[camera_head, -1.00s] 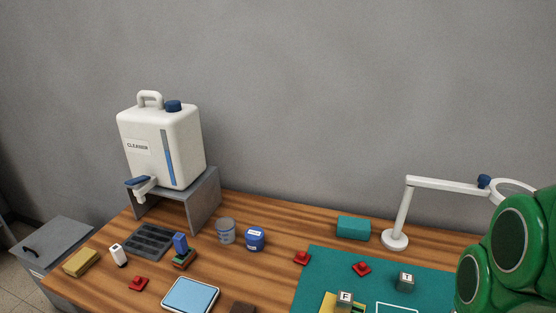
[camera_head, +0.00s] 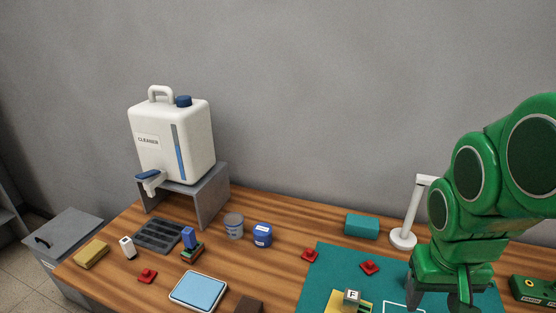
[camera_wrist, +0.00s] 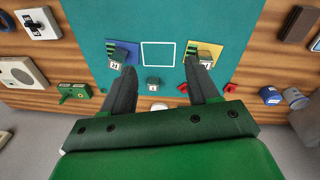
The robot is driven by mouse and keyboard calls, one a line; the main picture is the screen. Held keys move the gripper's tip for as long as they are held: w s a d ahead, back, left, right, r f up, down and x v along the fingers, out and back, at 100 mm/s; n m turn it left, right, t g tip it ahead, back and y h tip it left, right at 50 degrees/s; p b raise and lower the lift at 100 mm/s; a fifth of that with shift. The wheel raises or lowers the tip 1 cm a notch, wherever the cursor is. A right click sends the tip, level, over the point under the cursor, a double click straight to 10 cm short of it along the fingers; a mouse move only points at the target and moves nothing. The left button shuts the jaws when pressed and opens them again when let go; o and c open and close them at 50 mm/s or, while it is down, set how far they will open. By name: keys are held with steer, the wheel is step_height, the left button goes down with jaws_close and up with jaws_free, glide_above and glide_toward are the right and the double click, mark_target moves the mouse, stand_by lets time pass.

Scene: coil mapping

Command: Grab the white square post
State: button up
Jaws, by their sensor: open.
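The white square post (camera_head: 127,247) stands upright at the left of the wooden bench in the head view, with a dark part at its foot. It stands between a yellow block and a dark slotted tray. I cannot make it out in the wrist view. My gripper (camera_head: 440,300) is far to its right, over the green mat (camera_head: 315,280). In the wrist view the two dark fingers of my gripper (camera_wrist: 162,70) are spread apart with nothing between them. Lettered blocks lie on the mat below, including one marked F (camera_head: 352,297).
A yellow block (camera_head: 91,253), a red knobbed piece (camera_head: 147,275) and a blue-topped stamp-like piece (camera_head: 190,238) are near the post. The slotted tray (camera_head: 160,235) lies behind it. The cleaner jug (camera_head: 172,140) stands on a grey stand. A lamp (camera_head: 404,238) is behind my arm.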

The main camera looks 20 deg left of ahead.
steer(key=w+a+n+t+y, duration=0.2)
steer(key=w+a+n+t, duration=0.1)
steer(key=w+a, duration=0.85)
steer(key=w+a+n+t+y, duration=0.2)
steer(key=w+a, duration=0.6)
steer(key=a, duration=0.6)
steer(key=n+g+y, duration=0.3)
steer(key=n+y, duration=0.6)
steer(key=y, duration=0.1)
glide_above(128, 242)
steer(key=s+d, duration=0.2)
steer(key=d, duration=0.4)
steer(key=f, duration=1.8)
steer(key=shift+w+a+f, duration=0.1)
steer(key=shift+a+f, duration=0.15)
steer(key=shift+f, duration=0.15)
steer(key=shift+x, duration=2.1)
steer(key=shift+w+a+f, duration=0.35)
steer(key=shift+a, duration=0.3)
steer(key=shift+x, duration=1)
steer(key=shift+r, duration=0.1)
